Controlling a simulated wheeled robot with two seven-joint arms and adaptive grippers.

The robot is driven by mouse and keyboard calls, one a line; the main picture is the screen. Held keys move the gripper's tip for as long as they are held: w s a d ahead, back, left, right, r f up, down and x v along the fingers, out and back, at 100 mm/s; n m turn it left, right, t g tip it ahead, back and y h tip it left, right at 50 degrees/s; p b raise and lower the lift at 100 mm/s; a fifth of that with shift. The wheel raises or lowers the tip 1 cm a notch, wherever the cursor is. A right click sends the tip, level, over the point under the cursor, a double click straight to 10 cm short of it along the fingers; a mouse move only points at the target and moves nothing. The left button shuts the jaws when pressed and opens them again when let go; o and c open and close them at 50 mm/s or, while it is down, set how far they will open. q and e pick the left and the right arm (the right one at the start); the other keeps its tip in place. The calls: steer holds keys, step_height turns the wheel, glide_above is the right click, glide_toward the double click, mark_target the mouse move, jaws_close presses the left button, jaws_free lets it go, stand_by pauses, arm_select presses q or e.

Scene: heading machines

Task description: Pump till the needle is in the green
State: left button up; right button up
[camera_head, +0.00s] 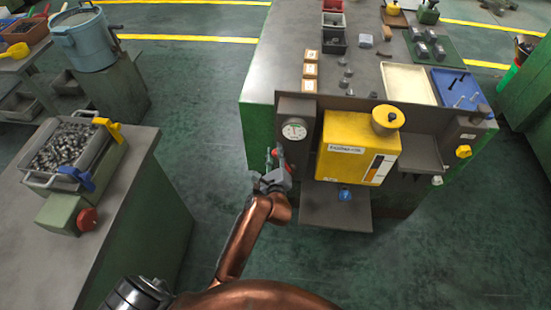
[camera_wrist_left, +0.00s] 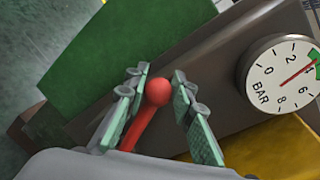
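The round pressure gauge (camera_head: 294,129) is on the upright panel at the front of the bench. In the left wrist view the gauge (camera_wrist_left: 282,82) reads BAR, and its red needle points up right, close to the green band at the rim. I cannot tell exactly whether it lies inside the band. The pump lever (camera_wrist_left: 137,128) is red with a round red knob (camera_wrist_left: 158,92). My left gripper (camera_wrist_left: 161,88) has its fingers on either side of the knob, apart, with small gaps beside it. My left gripper also shows in the head view (camera_head: 276,164), below the gauge. My right gripper is not in view.
A yellow box (camera_head: 345,147) is on the panel right of the gauge, above a grey shelf (camera_head: 322,208). A side table at left holds a bin of metal parts (camera_head: 68,146). Open green floor (camera_head: 218,112) lies between bench and table.

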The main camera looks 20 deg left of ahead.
arm_select(q)
steer(key=shift+r, duration=2.6)
steer(key=shift+d, duration=0.1)
